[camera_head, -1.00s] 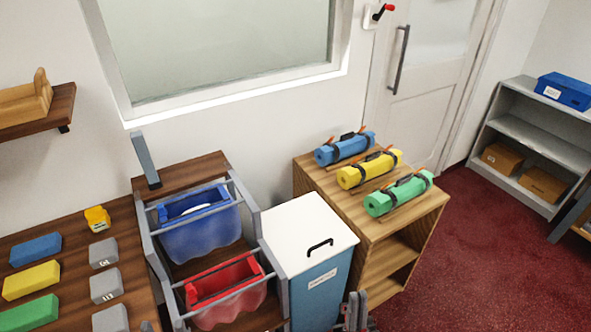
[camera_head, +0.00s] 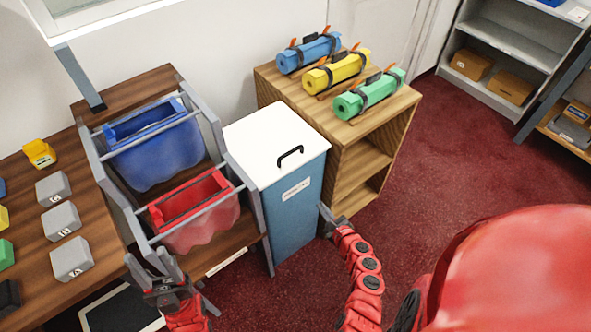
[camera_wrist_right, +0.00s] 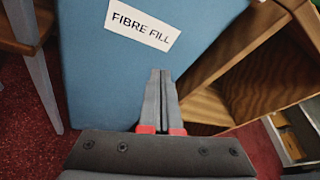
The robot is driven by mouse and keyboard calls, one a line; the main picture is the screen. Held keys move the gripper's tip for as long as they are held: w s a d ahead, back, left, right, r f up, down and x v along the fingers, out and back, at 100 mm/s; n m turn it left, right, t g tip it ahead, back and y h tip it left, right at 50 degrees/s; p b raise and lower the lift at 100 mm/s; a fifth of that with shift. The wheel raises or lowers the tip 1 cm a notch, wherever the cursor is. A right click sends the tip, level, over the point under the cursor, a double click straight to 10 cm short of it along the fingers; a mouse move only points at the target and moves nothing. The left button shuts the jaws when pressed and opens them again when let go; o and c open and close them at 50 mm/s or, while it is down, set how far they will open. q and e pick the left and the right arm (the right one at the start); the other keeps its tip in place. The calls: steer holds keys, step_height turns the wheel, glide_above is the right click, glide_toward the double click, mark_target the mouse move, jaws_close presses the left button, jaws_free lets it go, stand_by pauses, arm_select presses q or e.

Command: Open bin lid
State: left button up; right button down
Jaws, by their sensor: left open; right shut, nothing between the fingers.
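The bin (camera_head: 293,212) is a blue box with a white lid (camera_head: 262,133) that lies shut on top. A black handle (camera_head: 290,154) stands on the lid near its front right. The bin's label reads "FIBRE FILL" and shows in the right wrist view (camera_wrist_right: 143,23). My right gripper (camera_head: 323,212) is shut and empty, low beside the bin's right front, below the lid. Its shut fingers (camera_wrist_right: 160,95) appear in front of the bin's blue side in the right wrist view. My left gripper (camera_head: 150,275) is open and empty, in front of the rack with the red tub.
A wooden shelf unit (camera_head: 385,155) with blue, yellow and green rolls stands right of the bin. A grey rack with a blue tub (camera_head: 155,150) and a red tub (camera_head: 205,220) stands left. Red carpet (camera_head: 450,160) is open at the right.

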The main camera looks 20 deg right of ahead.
step_height(320, 180, up, 4)
steer(key=w+a+m+t+y, duration=0.1)
steer(key=a+t+y, duration=0.1)
steer(key=t+y+b, duration=0.1)
steer(key=t+y, duration=0.2)
steer(key=y, duration=0.1)
glide_toward(295, 168)
steer(key=r, duration=0.2)
steer(key=shift+m+h, duration=0.3)
steer(key=shift+m, duration=0.1)
steer(key=x, duration=0.9)
steer(key=shift+w+a+f, duration=0.2)
steer(key=shift+w+a, duration=0.15)
